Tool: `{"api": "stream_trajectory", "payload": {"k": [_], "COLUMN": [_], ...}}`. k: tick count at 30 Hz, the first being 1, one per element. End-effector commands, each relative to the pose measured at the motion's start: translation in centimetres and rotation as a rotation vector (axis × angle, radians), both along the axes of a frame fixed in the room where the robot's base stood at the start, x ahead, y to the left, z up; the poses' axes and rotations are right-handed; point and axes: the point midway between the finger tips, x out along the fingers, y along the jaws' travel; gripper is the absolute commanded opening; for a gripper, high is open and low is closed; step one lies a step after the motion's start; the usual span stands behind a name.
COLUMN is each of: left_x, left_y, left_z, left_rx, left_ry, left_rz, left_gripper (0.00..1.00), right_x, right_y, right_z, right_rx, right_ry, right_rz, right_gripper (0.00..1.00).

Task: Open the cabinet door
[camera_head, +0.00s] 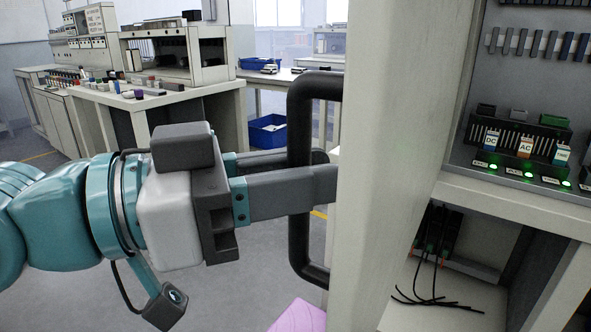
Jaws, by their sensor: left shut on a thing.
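The cabinet door (390,150) is a tall beige panel standing upright right of the middle, seen nearly edge-on. A black bar handle (299,112) sticks out from its left side. My left gripper (316,171) comes in from the left and is shut on the upright bar of the handle, with one finger on each side. The fingertips reach past the bar close to the door's face. The cabinet's interior shows to the right of the door. My right gripper is not in view.
Right of the door are a panel with connectors and green lights (525,150), and a lower shelf with black cables (435,298). Workbenches (170,105) and blue bins (268,133) stand farther back. A pink object (298,318) lies low near the door. Grey floor lies open beneath my arm.

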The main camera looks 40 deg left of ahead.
Motion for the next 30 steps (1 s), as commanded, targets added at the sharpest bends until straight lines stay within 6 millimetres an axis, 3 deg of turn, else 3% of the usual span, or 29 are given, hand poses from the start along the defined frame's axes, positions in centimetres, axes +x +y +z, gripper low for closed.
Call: {"api": "stream_trajectory", "payload": {"k": [9, 10, 11, 26, 30], "left_x": [0.0, 0.0, 0.0, -0.1, -1.1], "left_y": [-0.2, -0.2, -0.2, 0.3, 1.0], "left_z": [-0.5, -0.5, -0.5, -0.1, 0.1], "left_rx": [0.008, 0.008, 0.008, 0.002, -0.001], "left_ry": [0.013, 0.013, 0.013, 0.003, 0.001], "left_rz": [-0.004, -0.004, -0.004, -0.001, 0.000], "left_gripper": [0.00, 0.34, 0.40, 0.40, 0.40], "right_x": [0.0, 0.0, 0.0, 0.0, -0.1], "right_y": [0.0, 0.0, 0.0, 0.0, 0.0], "right_z": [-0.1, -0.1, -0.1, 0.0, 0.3], "right_rx": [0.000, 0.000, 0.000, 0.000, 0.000], "right_ry": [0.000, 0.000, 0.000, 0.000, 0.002], "right_rz": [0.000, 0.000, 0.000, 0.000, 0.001], "right_gripper": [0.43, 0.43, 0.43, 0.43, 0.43]}}
